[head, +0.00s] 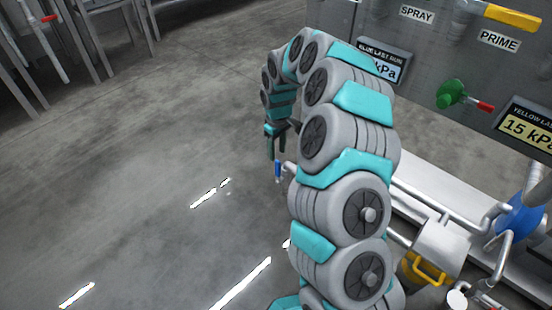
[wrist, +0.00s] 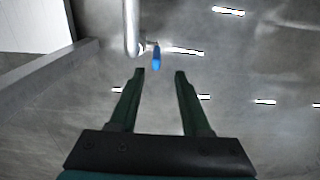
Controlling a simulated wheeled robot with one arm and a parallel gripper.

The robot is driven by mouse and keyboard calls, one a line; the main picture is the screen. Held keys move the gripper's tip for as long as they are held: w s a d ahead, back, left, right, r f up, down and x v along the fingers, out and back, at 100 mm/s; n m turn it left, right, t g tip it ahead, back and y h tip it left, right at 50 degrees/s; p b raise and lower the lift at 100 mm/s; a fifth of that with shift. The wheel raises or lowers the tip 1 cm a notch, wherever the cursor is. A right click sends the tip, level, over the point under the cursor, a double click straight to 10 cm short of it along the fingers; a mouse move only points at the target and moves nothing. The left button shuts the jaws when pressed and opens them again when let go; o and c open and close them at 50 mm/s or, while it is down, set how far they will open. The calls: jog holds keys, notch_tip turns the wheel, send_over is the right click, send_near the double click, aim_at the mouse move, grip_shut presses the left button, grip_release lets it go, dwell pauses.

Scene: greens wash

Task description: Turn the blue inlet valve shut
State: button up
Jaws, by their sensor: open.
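The blue inlet valve handle (head: 278,170) shows in the head view just below my gripper (head: 276,143), left of my arm. In the wrist view the blue handle (wrist: 156,58) hangs at the end of a grey pipe (wrist: 131,28), a little beyond the fingertips and near the middle of the gap. My gripper (wrist: 160,72) is open, with its two dark green fingers apart and nothing between them. The handle and the fingers look apart. My arm hides most of the pipe behind the valve in the head view.
A grey panel with SPRAY and PRIME labels (head: 499,41), a yellow handle (head: 513,17), a green knob (head: 450,94) and displays stands at right. Pipes, a yellow valve part (head: 427,268) and a blue round part (head: 520,216) lie below it. Open concrete floor is at left.

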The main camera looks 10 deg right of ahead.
aim_at(278, 161)
jog(key=shift+w+d+f, duration=0.15)
jog(key=shift+w+f, duration=0.15)
jog(key=shift+f, duration=0.2)
notch_tip(278, 161, down, 8)
jog(key=shift+r+b, duration=0.25)
jog(key=shift+b, duration=0.15)
jog(key=shift+c, duration=0.4)
grip_shut()
dwell(0.6)
